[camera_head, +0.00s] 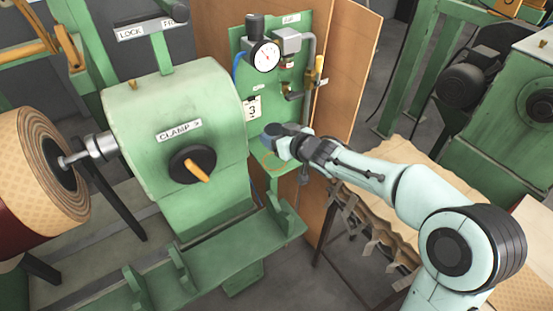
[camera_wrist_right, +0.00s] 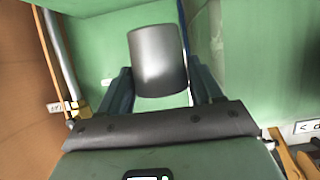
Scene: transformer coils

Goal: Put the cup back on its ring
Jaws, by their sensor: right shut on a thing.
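The cup is a plain grey cylinder (camera_wrist_right: 158,62), held upright or nearly so between the two dark fingers of my right gripper (camera_wrist_right: 158,88) in the right wrist view. In the head view my right gripper (camera_head: 272,140) reaches in from the right, over the small green shelf (camera_head: 288,178) beside the clamp housing. The gripper mostly hides the cup there. A faint yellowish ring mark (camera_head: 270,160) shows on the shelf just below the gripper, partly covered. I cannot tell whether the cup touches the shelf. My left gripper is not in view.
The green clamp housing (camera_head: 175,130) with its black and orange knob (camera_head: 193,164) stands close left of the gripper. A green panel with a gauge (camera_head: 265,57), valve and pipes rises behind. A brown board (camera_head: 345,75) stands to the right.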

